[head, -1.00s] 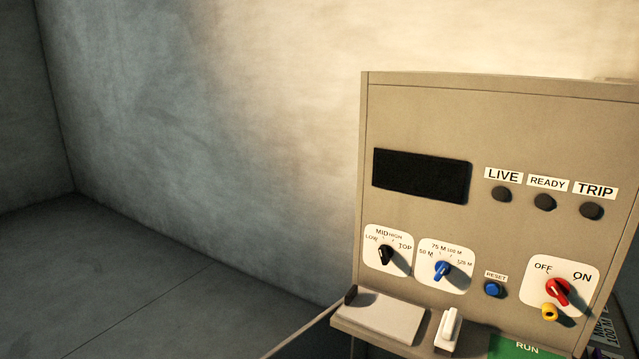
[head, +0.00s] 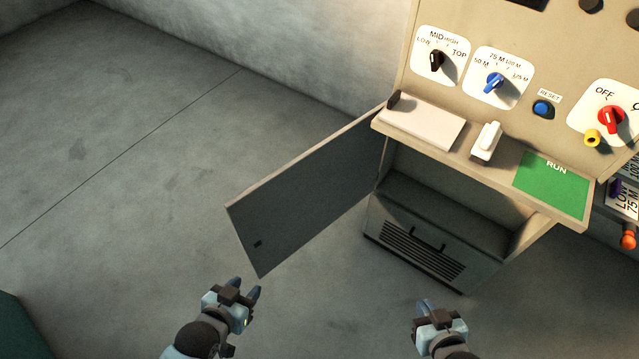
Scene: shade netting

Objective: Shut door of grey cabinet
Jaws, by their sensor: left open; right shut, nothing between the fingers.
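The grey cabinet (head: 432,246) stands below the control panel, with its front opening showing a dark, empty-looking inside. Its door (head: 305,196) is hinged at the left side of the opening and swung wide open towards the lower left. A small dark catch shows near the door's free lower corner. My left gripper (head: 245,290) is open and empty, just below that free corner in the picture; I see no contact. My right gripper (head: 424,304) is shut and empty, in front of the cabinet's vented lower part, apart from the door.
The panel (head: 545,60) above carries knobs, a blue button and a red switch. A ledge (head: 480,165) with a white lever and a green RUN card juts over the cabinet. An orange-tipped item (head: 628,240) is at the right edge.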

